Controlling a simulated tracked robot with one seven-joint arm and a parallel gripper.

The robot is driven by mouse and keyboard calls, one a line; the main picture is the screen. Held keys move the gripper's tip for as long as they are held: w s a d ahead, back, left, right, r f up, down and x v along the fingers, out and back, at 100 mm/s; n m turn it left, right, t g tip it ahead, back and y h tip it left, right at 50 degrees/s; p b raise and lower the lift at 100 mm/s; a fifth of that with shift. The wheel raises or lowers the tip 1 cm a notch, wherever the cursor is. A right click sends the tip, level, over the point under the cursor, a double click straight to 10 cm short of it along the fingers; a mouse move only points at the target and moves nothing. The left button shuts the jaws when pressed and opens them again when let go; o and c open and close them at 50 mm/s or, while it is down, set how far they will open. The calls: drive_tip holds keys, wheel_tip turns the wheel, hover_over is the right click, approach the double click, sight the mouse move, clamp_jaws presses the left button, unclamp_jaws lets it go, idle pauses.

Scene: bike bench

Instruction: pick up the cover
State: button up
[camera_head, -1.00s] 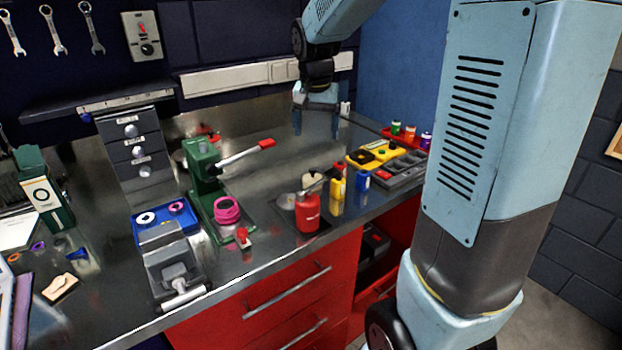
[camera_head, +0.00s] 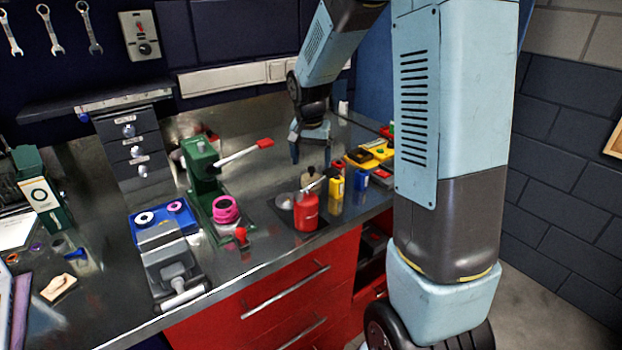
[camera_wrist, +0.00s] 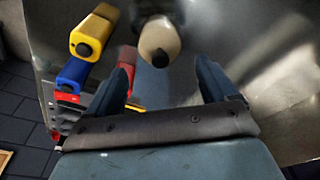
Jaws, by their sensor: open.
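My gripper (camera_head: 310,150) hangs over the bench, its jaws apart and empty. It also shows in the wrist view (camera_wrist: 164,66), with a finger at either side. No object is clearly recognisable as the cover. A cream bottle-like object with a dark tip (camera_wrist: 158,42) lies ahead of the fingers, between their lines, apart from them. In the head view this cream object (camera_head: 309,179) stands behind the red can (camera_head: 306,213), just below my gripper and partly hidden by the can's spout.
A yellow bottle (camera_head: 337,186) and a blue bottle (camera_head: 361,180) stand to the right. A green press (camera_head: 203,175) with a red-tipped lever stands left. Bare steel bench lies behind my gripper.

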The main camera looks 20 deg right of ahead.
sight(311, 168)
drive_tip(key=shift+w+f, duration=0.2)
drive_tip(key=shift+f, duration=2.4)
drive_tip(key=shift+c, duration=0.4)
drive_tip(key=c, duration=0.9)
